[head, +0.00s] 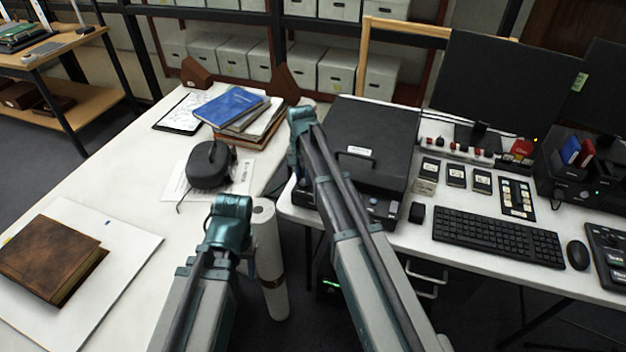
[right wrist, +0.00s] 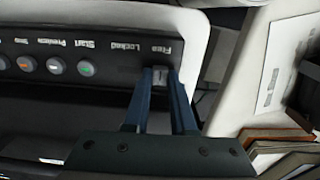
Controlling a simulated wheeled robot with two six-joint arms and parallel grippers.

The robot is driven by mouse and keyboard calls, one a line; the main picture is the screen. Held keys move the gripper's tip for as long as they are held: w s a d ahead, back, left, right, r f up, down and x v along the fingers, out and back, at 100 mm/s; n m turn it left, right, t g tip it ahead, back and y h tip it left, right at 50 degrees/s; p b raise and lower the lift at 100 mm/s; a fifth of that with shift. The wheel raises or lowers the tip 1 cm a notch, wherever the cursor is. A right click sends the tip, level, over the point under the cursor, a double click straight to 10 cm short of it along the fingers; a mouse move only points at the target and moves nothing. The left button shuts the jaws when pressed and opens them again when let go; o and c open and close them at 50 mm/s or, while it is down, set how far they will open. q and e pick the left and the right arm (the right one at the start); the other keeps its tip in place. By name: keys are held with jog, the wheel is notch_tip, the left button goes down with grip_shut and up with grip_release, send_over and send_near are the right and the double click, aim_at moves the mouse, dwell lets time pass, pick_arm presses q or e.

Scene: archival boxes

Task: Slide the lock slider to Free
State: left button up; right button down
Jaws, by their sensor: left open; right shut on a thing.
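The black scanner (head: 375,130), with a handle on its lid, stands at the left end of the right desk. Its front panel (right wrist: 105,55) shows upside down in the right wrist view, with round buttons and the labels Locked and Free. The small grey lock slider (right wrist: 160,76) sits level with the Free label. My right gripper (right wrist: 161,84) is shut on the slider, one blue finger on each side; the fingers partly hide it. In the head view my right wrist hides the contact. My left gripper (head: 230,212) is away from the scanner, above the left table's edge; its fingertips are unclear.
A white roll (head: 268,250) stands beside my left gripper. The left table holds a brown book (head: 48,255), a black case (head: 208,165) and a blue book (head: 228,105) on a stack. A keyboard (head: 497,237) and monitor (head: 500,85) are right of the scanner.

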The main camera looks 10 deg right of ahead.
aim_at(302, 181)
jog(key=shift+w+a, duration=0.1)
jog(key=c, duration=0.7)
grip_release()
jog(key=shift+a, duration=0.1)
notch_tip(302, 181, up, 14)
jog(key=p, duration=1.3)
jog(key=shift+p, duration=0.4)
jog(key=shift+f, duration=0.1)
